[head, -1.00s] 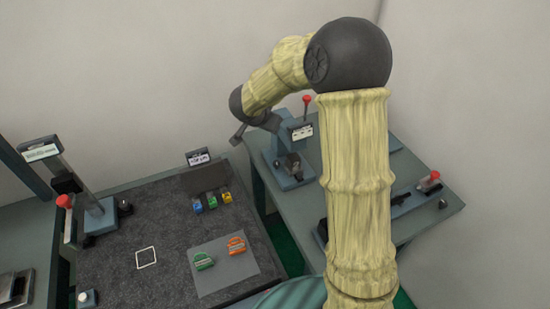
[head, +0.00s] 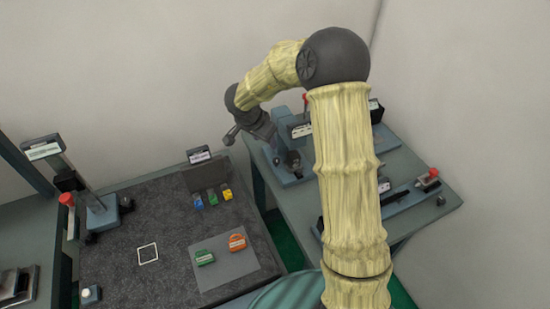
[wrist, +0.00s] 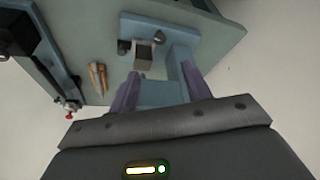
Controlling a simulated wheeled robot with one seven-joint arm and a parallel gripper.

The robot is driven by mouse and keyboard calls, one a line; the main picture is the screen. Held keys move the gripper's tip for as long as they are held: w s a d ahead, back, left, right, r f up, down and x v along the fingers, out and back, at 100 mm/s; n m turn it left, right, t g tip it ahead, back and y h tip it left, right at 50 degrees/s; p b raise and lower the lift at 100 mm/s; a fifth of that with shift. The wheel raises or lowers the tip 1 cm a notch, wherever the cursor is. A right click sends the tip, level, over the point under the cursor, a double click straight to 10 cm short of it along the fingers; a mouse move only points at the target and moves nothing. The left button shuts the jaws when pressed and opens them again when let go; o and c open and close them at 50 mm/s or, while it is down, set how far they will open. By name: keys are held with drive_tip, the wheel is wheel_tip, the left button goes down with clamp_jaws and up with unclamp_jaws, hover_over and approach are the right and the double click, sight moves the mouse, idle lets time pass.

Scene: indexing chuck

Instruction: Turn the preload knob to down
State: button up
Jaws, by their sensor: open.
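My gripper (wrist: 160,72) is open in the wrist view, with its two purple fingers apart and nothing seen between them. They point toward a blue-grey fixture (wrist: 180,58), which carries a pale-faced block (wrist: 143,57) and dark round knobs, one at its edge (wrist: 159,38). I cannot read which knob is the preload knob, or its setting. In the head view the fixture (head: 287,173) stands on the right table, partly behind my arm. There my gripper is small and dark beside the fixture's left side, and its fingers are hard to make out.
The right table (head: 405,225) also carries a rail with a red-topped part (head: 428,178). A dark mat (head: 120,255) on the left table holds small coloured blocks and a grey sheet (head: 225,273). A post fixture (head: 95,215) stands at left. A gap separates the tables.

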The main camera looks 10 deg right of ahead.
sight(276, 160)
drive_tip(key=x, duration=1.5)
drive_tip(key=shift+a, duration=0.15)
drive_tip(key=c, duration=1)
drive_tip(key=shift+p, duration=0.35)
